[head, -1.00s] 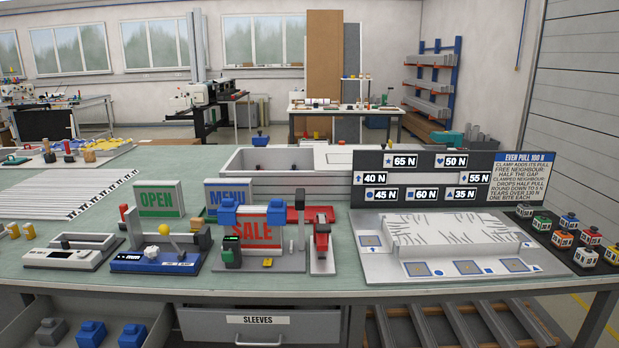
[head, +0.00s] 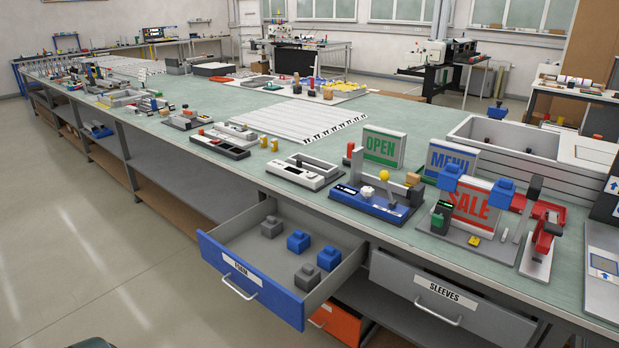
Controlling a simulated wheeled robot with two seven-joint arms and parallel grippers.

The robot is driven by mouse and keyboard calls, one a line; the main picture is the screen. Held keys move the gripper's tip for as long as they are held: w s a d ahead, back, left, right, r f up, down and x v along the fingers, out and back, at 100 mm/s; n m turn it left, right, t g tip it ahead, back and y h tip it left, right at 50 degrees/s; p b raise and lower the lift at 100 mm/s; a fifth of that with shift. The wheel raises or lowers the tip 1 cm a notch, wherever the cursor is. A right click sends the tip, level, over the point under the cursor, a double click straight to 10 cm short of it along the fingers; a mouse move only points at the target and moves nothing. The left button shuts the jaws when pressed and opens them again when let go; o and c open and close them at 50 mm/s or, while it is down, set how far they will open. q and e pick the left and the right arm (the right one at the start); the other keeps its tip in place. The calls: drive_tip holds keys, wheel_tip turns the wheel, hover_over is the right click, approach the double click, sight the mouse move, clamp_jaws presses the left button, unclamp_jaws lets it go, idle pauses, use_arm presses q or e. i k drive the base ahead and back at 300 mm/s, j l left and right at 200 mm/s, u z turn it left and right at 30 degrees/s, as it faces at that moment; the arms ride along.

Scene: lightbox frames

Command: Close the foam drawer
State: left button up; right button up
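The foam drawer (head: 248,278) is pulled out from under the bench, its blue front facing me with a white label and a silver bar handle (head: 240,286). Several grey and blue blocks (head: 298,241) lie inside it. Its right end is nearest to me. Neither of my grippers can be made out in the head view. A small dark shape shows at the bottom left edge, too little of it to tell what it is.
The grey sleeves drawer (head: 440,305) beside it on the right is shut. An orange drawer front (head: 333,322) sits lower down. The long green-topped bench (head: 300,160) carries signs and fixtures. The floor (head: 110,260) left of the open drawer is clear.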

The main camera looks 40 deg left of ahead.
sight(264, 268)
drive_tip(key=u, duration=1.75)
